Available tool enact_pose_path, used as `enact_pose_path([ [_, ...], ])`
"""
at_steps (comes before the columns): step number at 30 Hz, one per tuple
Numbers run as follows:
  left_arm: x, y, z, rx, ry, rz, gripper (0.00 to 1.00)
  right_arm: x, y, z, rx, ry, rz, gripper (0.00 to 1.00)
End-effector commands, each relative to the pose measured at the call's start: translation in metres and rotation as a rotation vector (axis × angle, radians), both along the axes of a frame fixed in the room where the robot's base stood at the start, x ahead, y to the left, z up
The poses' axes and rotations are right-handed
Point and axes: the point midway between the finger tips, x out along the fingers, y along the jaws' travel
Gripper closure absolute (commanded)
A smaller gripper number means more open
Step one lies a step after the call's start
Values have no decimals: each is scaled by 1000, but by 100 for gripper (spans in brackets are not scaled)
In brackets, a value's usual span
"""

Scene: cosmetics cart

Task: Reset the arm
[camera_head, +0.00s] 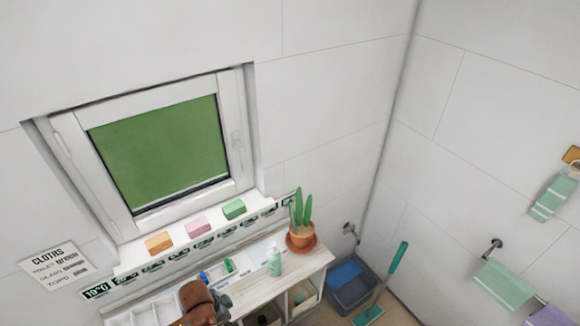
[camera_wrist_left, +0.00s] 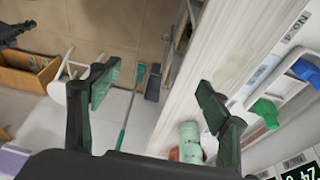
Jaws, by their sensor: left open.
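My left gripper (camera_wrist_left: 157,88) is open in the left wrist view, with its two dark green-padded fingers spread wide and nothing between them. In the head view a brown and grey part of my arm shows at the bottom edge, over the cart (camera_head: 310,262). A pale green bottle (camera_head: 274,261) stands upright on the cart top, right of that arm. The bottle (camera_wrist_left: 190,140) also shows in the left wrist view, beyond and apart from the right finger.
A potted cactus (camera_head: 301,230) stands at the cart's back right corner. Orange, pink and green blocks lie on the window sill (camera_head: 130,258). A blue-grey bin (camera_head: 352,284) and a green-handled mop (camera_head: 384,285) stand on the floor to the right. Towels hang on the right wall.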

Motion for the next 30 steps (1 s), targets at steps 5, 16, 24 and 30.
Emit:
enact_pose_path([
  [5, -21, -12, 9, -104, -69, 203, 30, -11, 0, -1, 0, 14, -3, 100],
  [16, -88, 92, 13, -50, -117, 734, 30, -7, 2, -1, 2, 9, -3, 100],
  [24, -150, 153, 11, 52, -93, 969, 30, 1, 3, 0, 3, -2, -1, 100],
  [30, -152, 162, -37, 79, -75, 998, 30, -1, 3, -13, 3, 1, -2, 100],
])
